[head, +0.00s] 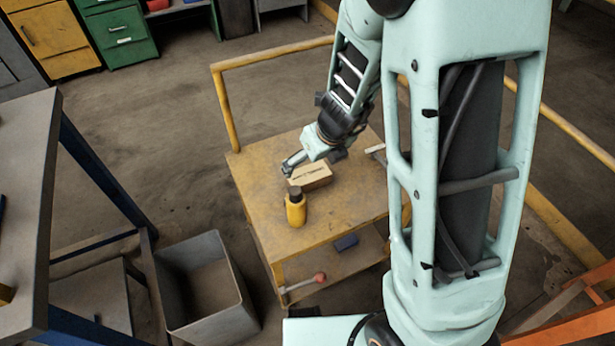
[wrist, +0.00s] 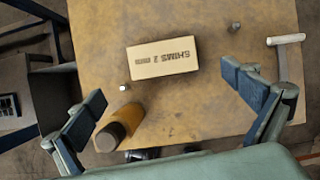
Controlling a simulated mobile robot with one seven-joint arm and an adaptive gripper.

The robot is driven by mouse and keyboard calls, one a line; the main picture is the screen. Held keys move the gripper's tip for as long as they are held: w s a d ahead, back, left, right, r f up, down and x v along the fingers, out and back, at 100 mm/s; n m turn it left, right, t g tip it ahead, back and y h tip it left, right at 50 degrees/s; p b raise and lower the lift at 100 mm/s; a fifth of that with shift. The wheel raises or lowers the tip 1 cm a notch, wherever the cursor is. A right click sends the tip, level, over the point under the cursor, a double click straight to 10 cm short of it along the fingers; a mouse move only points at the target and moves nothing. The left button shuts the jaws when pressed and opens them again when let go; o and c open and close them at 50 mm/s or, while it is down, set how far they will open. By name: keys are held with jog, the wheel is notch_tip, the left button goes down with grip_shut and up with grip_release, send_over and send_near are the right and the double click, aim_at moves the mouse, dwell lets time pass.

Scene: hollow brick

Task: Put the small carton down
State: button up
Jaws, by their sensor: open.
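The small carton (head: 312,178) is a tan box lying flat on the top of a yellow cart (head: 262,172). In the wrist view the carton (wrist: 163,58) shows the print "SHIMS 2 mm" and lies on the cart top (wrist: 195,112). My gripper (head: 300,160) is over the cart close to the carton. In the wrist view my gripper (wrist: 165,92) has its two fingers spread wide, with nothing between the pads. The carton lies beyond the fingertips, apart from both of them.
A yellow bottle with a dark cap (head: 296,210) stands near the carton; in the wrist view the bottle (wrist: 128,118) is close to the left finger. Small metal pieces (wrist: 124,88) and a T-shaped tool (wrist: 284,62) lie on the cart. A grey bin (head: 207,290) stands left.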

aim_at(309, 174)
jog(key=shift+m, duration=0.4)
jog(key=b+x, duration=0.4)
jog(key=x, duration=0.2)
jog(key=shift+f, duration=0.35)
jog(key=b+x, duration=0.3)
jog(key=x, duration=0.1)
jog(key=shift+s+d, duration=0.1)
jog(key=shift+d, duration=0.15)
jog(key=shift+w+a+f, duration=0.1)
jog(key=shift+w+f, duration=0.15)
jog(key=shift+f, duration=0.15)
jog(key=shift+r, duration=0.1)
jog(key=c, duration=1.5)
notch_tip(309, 174, up, 10)
jog(key=p, duration=0.7)
jog(key=shift+r+p, duration=0.1)
jog(key=shift+p, duration=0.3)
